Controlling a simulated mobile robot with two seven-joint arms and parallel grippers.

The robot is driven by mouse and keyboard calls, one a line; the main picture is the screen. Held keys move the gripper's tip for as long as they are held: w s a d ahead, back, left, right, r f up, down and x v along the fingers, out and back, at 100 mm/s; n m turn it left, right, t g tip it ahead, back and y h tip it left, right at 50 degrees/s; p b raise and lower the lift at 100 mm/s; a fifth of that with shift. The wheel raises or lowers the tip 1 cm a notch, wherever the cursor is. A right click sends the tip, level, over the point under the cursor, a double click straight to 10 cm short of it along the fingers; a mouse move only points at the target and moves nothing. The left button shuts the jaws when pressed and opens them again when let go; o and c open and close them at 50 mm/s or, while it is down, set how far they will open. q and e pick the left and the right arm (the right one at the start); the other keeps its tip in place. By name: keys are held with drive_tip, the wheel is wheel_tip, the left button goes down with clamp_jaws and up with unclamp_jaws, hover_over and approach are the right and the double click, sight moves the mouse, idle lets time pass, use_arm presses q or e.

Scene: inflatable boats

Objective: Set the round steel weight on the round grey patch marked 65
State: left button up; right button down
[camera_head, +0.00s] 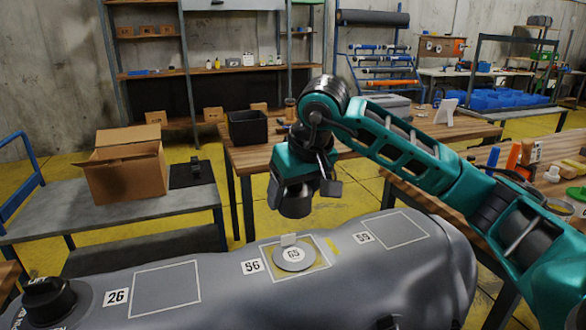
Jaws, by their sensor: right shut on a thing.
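My right gripper (304,188) points down above and beyond the patch. It is shut on the round steel weight (296,206), a dark grey cylinder held clear of the tube. The fingers' contact with the weight is partly hidden. My left gripper is out of view.
Empty white-outlined squares lie left (165,288) and right (394,228) of the patch, beside number labels. A black valve (45,297) stands at the tube's left end. Behind are a cardboard box (124,170) on a grey cart and a black bin (248,127) on a wooden table.

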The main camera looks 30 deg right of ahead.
wheel_tip(320, 180, down, 6)
drive_tip(key=shift+f+b, duration=0.1)
drive_tip(key=shift+b, duration=0.25)
wheel_tip(320, 180, down, 4)
drive_tip(key=shift+r+b, duration=0.1)
drive_tip(key=shift+b, duration=0.2)
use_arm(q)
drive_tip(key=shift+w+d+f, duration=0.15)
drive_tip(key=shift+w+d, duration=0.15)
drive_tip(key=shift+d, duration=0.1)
use_arm(e)
drive_tip(key=shift+f, duration=0.3)
drive_tip(key=c, duration=0.6)
unclamp_jaws()
drive_tip(key=shift+f, duration=0.25)
drive_tip(key=o, duration=0.5)
drive_tip(key=shift+r, duration=0.1)
